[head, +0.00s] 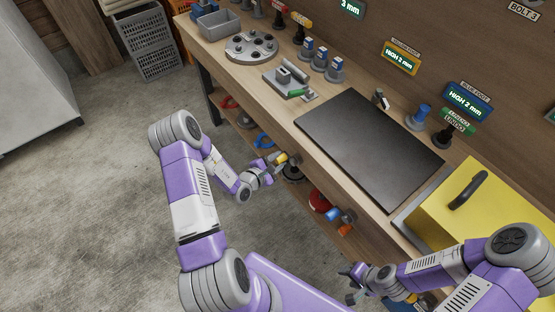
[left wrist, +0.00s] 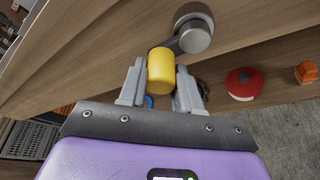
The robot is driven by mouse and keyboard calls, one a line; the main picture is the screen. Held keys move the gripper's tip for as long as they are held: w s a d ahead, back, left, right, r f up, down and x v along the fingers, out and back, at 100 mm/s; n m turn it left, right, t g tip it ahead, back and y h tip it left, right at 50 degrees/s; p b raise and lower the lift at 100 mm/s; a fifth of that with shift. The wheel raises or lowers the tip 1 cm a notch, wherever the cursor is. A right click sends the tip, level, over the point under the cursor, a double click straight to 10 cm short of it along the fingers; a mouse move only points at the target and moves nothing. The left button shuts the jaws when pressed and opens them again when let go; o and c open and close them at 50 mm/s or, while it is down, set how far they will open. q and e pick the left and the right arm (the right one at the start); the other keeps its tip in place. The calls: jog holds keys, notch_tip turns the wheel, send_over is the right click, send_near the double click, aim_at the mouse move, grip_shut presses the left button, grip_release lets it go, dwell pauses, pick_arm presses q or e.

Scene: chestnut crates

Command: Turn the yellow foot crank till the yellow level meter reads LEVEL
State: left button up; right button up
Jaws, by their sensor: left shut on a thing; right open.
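The yellow foot crank has a yellow cylindrical handle (left wrist: 161,70) on a grey arm with a round hub (left wrist: 196,34), at the front of the wooden bench. Its handle (head: 281,158) also shows in the head view, where part of the crank is hidden. My left gripper (head: 274,163) is shut on this handle, with one finger on each side of it in the left wrist view (left wrist: 161,88). The yellow level meter (head: 401,58) on the back board reads HIGH 2 mm. My right gripper (head: 352,284) is open and empty, low before the bench's front edge.
A blue meter (head: 468,101) reads HIGH 2 mm. A dark plate (head: 368,145) and a yellow box (head: 490,205) occupy the bench top.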

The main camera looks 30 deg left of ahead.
pick_arm(q)
jog(key=n, duration=0.1)
jog(key=f+n+h+p, duration=0.1)
jog(key=shift+d+f+n+g, duration=0.1)
jog(key=shift+n+g, duration=0.3)
jog(key=shift+s+d+f+n+g+h, duration=0.25)
jog(key=shift+d+f+n+h, duration=0.2)
jog(key=shift+n+h, duration=0.65)
jog(key=shift+s+d+f+n+g+h, duration=0.2)
jog(key=shift+d+f+n+g+h, duration=0.35)
jog(key=shift+n, duration=0.9)
jog(key=shift+s+d+f+n+g+h, duration=0.1)
jog(key=shift+s+d+f+n+h, duration=0.2)
jog(key=shift+n+h, duration=0.85)
jog(key=shift+w+d+n, duration=0.1)
jog(key=shift+d+n, duration=0.05)
jog(key=shift+n, duration=0.15)
jog(key=o, duration=1)
jog(key=shift+o, duration=0.2)
